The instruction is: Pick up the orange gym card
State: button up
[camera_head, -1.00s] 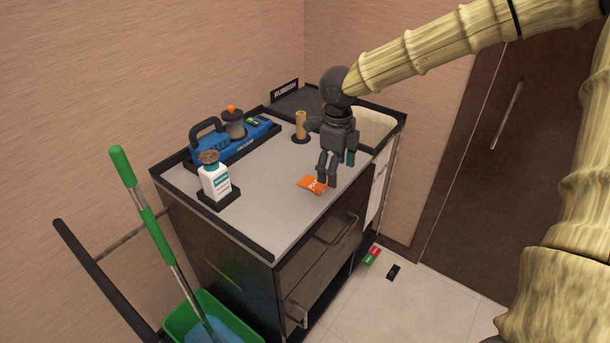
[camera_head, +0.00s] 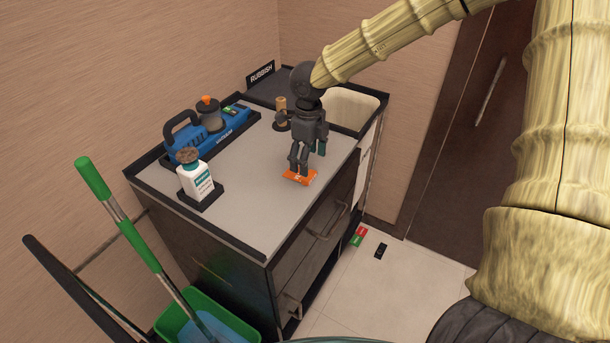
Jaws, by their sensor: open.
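The orange gym card (camera_head: 300,177) lies flat on the grey top of the cart (camera_head: 235,215), near its right front edge. My gripper (camera_head: 300,172) points down from the arm, with its fingertips right at the card. The fingers look apart, and they cover part of the card's far side. Whether the fingertips touch the card or hover just above it I cannot tell.
A white bottle (camera_head: 196,182) in a black holder and a blue vacuum (camera_head: 205,135) stand left of the card. A brown cylinder (camera_head: 281,114) stands behind the gripper, near a rubbish bin (camera_head: 355,108). The cart top in front is clear.

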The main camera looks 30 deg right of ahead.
jog(key=f, duration=0.2)
jog(key=a+f+p, duration=0.1)
jog(key=f, duration=0.1)
jog(key=shift+w, duration=0.15)
jog(key=shift+d+f+p, duration=0.1)
jog(key=shift+f+p, duration=0.2)
jog(key=shift+f, duration=0.2)
jog(key=c, duration=0.9)
